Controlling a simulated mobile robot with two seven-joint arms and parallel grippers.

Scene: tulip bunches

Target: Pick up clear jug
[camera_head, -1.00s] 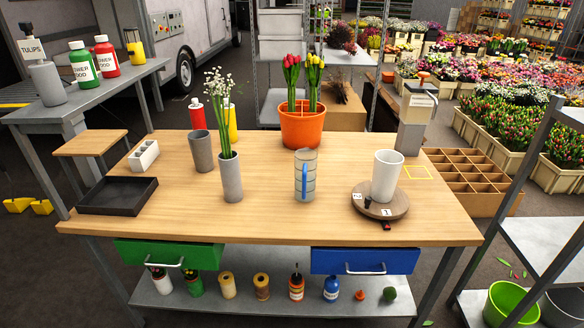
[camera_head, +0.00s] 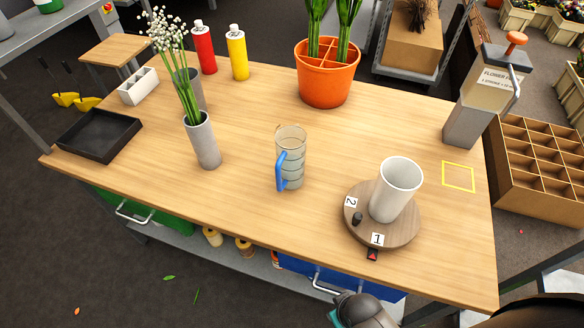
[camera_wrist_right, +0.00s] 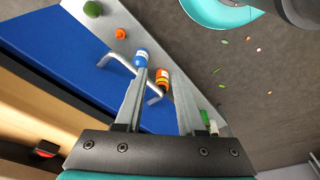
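The clear jug (camera_head: 293,150) stands upright near the middle of the wooden table (camera_head: 250,215) in the head view. It has ring marks around its body, and its blue handle (camera_head: 281,170) faces left and toward the front. My right gripper (camera_wrist_right: 156,68) shows in the right wrist view with its two fingers apart and nothing between them. It is outside the table's front, facing the blue drawer and lower shelf, away from the jug. My left gripper is not in view.
A white vase (camera_head: 396,190) stands on a round wooden turntable (camera_head: 362,231) right of the jug. A grey vase (camera_head: 204,142) with white flowers stands left. An orange pot (camera_head: 327,88) is behind. The blue drawer (camera_wrist_right: 60,70) has a protruding handle. Tabletop around the jug is clear.

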